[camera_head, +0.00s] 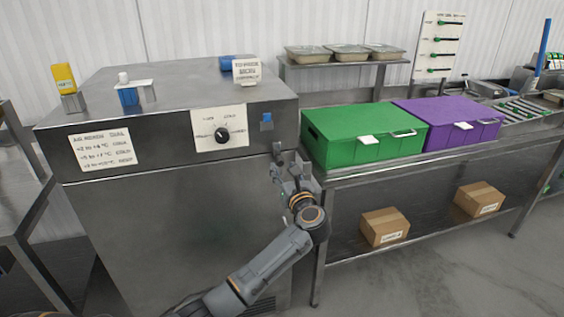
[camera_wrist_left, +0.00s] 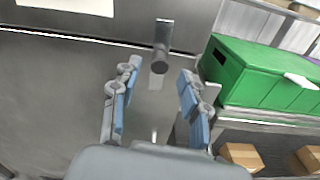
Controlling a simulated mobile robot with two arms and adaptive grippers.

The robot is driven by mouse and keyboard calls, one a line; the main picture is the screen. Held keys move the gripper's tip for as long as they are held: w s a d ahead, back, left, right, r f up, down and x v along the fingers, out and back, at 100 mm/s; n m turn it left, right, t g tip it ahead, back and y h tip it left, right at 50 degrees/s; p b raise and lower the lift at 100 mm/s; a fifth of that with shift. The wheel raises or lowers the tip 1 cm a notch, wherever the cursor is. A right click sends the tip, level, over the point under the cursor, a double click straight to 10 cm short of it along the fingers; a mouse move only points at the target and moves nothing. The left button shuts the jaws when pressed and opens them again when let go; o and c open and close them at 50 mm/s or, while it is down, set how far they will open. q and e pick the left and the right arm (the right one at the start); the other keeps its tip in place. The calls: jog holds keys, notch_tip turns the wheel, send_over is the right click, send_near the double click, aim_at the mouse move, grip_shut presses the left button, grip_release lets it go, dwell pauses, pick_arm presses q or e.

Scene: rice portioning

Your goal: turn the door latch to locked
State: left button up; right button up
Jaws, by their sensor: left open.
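The door latch (camera_wrist_left: 162,44) is a dark grey handle with a flat upper piece and a rounded lower end. It sticks out near the upper right edge of the steel cabinet's front (camera_head: 180,210). In the head view the latch (camera_head: 277,149) shows just above my left gripper (camera_head: 290,163), which hides part of that area. In the left wrist view my left gripper (camera_wrist_left: 155,82) has its two blue-padded fingers apart. The latch lies ahead, between the finger lines, and nothing is held. My right gripper is not in view.
A dial panel (camera_head: 237,119) and a paper sign (camera_head: 87,138) are on the cabinet front. Close on the right, a steel bench (camera_head: 345,179) carries a green box (camera_head: 330,150) and a purple box (camera_head: 440,139). Cardboard boxes (camera_head: 384,227) sit on its lower shelf.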

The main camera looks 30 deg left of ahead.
aim_at(281, 164)
pick_arm(q)
jog(key=shift+x, duration=1.6)
grip_shut()
